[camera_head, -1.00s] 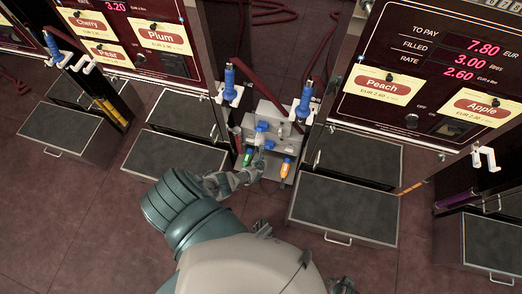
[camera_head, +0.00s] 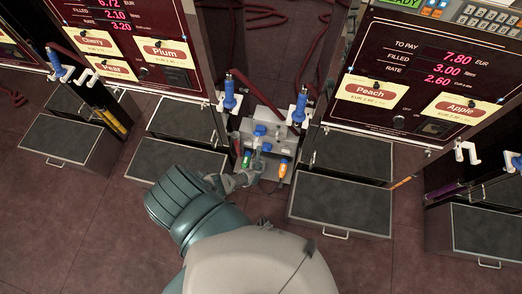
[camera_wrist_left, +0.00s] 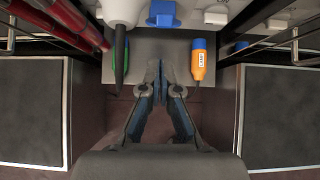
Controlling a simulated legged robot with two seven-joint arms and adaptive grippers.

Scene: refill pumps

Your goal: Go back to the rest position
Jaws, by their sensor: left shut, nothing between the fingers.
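My left gripper (camera_head: 254,172) is in front of the small grey metal shelf between the two pump machines. In the left wrist view its two fingers (camera_wrist_left: 160,85) are together at the tips, with nothing between them. A green-marked tool (camera_head: 247,158) stands left of the fingers and an orange one with a blue top (camera_head: 283,170) stands to the right. The orange one also shows in the wrist view (camera_wrist_left: 198,66), apart from the fingers. My right gripper is not in view.
The left pump machine (camera_head: 135,45) and the right pump machine (camera_head: 430,75) flank the shelf. Blue nozzles (camera_head: 229,97) hang in holders on both sides. Dark platforms (camera_head: 340,205) stand in front of the machines. The reddish floor in front is clear.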

